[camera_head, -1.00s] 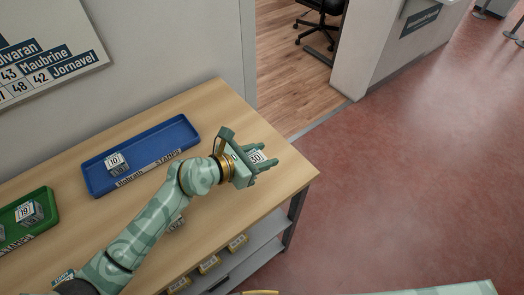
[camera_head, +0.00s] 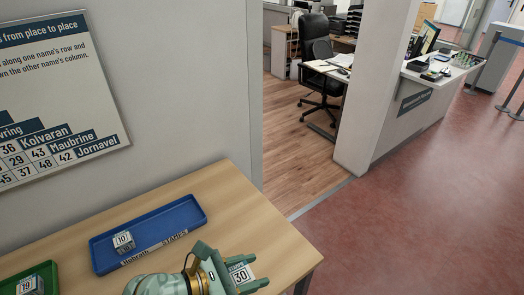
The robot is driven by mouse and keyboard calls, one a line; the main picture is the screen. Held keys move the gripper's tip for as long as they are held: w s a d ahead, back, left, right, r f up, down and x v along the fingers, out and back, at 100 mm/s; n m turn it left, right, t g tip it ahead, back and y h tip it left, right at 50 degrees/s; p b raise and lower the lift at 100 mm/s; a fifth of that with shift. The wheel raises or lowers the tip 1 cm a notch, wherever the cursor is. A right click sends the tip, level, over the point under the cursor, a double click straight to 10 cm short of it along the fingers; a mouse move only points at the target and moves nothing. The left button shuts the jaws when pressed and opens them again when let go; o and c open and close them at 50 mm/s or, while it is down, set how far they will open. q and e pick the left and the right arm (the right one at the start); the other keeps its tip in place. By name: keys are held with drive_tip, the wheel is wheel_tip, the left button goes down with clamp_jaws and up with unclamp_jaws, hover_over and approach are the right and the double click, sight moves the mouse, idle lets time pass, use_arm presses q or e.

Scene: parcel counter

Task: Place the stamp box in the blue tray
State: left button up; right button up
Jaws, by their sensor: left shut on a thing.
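My left gripper (camera_head: 243,281) is low in the view, near the right end of the wooden counter, to the right of the blue tray. It is shut on a white and grey stamp box (camera_head: 241,275) marked 30. The blue tray (camera_head: 182,217) lies on the counter to the left of and behind the gripper. Another small box marked 10 (camera_head: 123,241) stands in its left part, and the rest of the tray looks empty. My right gripper is not in view.
A green tray (camera_head: 52,275) with a box marked 19 (camera_head: 30,286) is at the lower left. A wall with a chart (camera_head: 55,100) rises behind the counter (camera_head: 225,190). Bare counter lies between the blue tray and the counter's right edge.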

use_arm(q)
drive_tip(key=w+a+r+b, duration=0.2)
drive_tip(key=a+r, duration=0.2)
drive_tip(key=a, duration=0.5)
drive_tip(key=w+a+r+n+t+b, duration=0.1)
drive_tip(key=w+a+r, duration=0.2)
drive_tip(key=a, duration=0.6)
drive_tip(key=shift+r+n+y+b, duration=0.3)
drive_tip(key=shift+r+y+b, duration=0.1)
drive_tip(key=shift+r, duration=0.4)
